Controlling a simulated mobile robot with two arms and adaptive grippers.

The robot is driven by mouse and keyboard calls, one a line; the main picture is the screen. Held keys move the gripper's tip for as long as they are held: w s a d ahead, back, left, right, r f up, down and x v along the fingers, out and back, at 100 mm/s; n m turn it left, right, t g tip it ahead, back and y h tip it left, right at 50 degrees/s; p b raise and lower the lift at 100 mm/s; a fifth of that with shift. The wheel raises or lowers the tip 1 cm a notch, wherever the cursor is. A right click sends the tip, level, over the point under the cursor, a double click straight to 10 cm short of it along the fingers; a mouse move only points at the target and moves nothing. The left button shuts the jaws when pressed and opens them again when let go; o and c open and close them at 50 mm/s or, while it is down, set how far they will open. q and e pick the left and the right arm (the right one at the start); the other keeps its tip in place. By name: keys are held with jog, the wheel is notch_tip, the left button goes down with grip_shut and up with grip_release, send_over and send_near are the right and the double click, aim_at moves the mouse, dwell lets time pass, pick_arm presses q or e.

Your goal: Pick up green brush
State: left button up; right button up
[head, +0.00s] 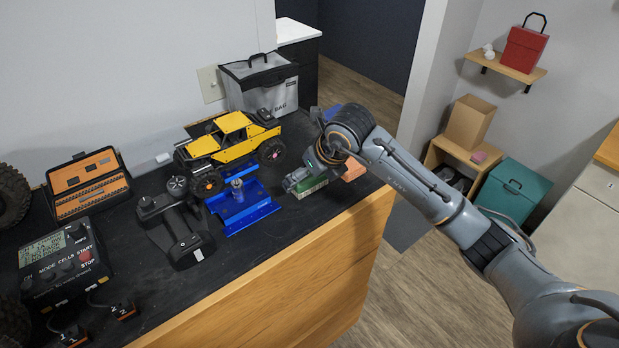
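The green brush (312,188) lies on the dark bench top near its front right edge, to the right of the blue stand. My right gripper (302,176) reaches in from the right and is right at the brush. Its fingers overlap the brush's upper side in the head view, so I cannot tell whether they touch it or are closed on it. Part of the brush is hidden behind the gripper. My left gripper is not in view.
An orange block (352,171) lies close to the right. A grey bag (262,88) stands behind. A transmitter (178,228) and a charger (62,262) occupy the left side.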

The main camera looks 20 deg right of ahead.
jog(key=c, duration=0.9)
jog(key=shift+c, duration=0.2)
jog(key=shift+r, duration=0.1)
jog(key=shift+r+b, duration=0.2)
jog(key=shift+b, duration=0.15)
notch_tip(320, 180, up, 2)
jog(key=shift+b, duration=0.9)
jog(key=s+a+r+b, duration=0.4)
jog(key=s+r, duration=0.6)
jog(key=s, duration=0.3)
jog(key=shift+a+r, duration=0.25)
jog(key=shift+a, duration=0.45)
